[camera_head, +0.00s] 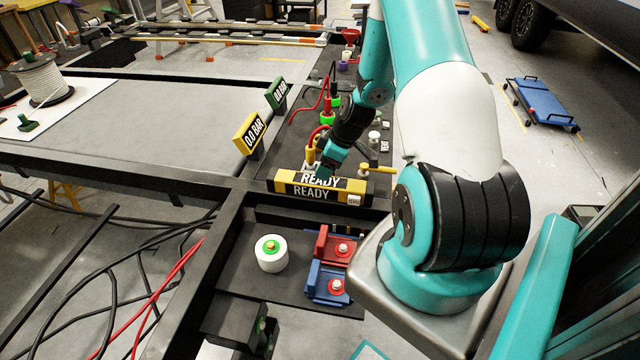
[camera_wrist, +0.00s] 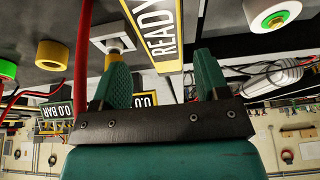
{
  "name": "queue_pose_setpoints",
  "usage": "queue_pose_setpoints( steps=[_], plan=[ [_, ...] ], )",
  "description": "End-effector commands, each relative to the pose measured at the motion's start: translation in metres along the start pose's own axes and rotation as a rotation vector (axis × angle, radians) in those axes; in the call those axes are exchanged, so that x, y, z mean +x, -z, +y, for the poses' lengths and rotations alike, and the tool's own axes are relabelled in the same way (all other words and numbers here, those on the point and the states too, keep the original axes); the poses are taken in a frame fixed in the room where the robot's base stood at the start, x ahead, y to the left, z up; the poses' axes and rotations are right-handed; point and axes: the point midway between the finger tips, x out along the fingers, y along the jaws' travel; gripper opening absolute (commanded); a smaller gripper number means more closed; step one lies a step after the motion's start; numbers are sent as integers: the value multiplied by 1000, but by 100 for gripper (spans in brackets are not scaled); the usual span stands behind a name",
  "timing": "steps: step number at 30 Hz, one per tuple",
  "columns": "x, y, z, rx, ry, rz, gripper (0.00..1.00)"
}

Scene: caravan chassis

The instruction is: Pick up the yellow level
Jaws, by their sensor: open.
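My gripper (camera_head: 327,160) is open over the dark panel, close to the yellow-and-black READY sign (camera_head: 312,192). In the wrist view its two green fingers (camera_wrist: 160,76) stand wide apart with nothing held between them. The READY sign (camera_wrist: 166,35) shows just beyond the fingertips, with a yellow fitting on a white square base (camera_wrist: 112,34) beside the left finger. A yellow handle (camera_head: 377,169) sits right of the gripper.
Two 0.0 BAR displays (camera_head: 250,133) stand on the frame's left. Red hoses and fittings (camera_head: 327,107) crowd the panel behind the gripper. A white roll (camera_head: 271,254) and red and blue clamps (camera_head: 335,245) sit on the front shelf. A blue trolley (camera_head: 543,101) stands on the floor.

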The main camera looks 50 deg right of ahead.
Motion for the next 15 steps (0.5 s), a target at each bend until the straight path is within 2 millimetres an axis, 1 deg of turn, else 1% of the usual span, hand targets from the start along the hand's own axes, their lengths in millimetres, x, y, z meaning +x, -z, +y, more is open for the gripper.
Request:
queue_pose_setpoints(
  steps=[1, 3, 10, 15],
  plan=[
    [7, 0, -1, 0, 4, -1, 68],
    [15, 0, 0, 1, 2, -1, 68],
    [30, 1, 0, 0, 2, -1, 68],
    [53, 0, -1, 1, 3, -2, 68]
  ],
)
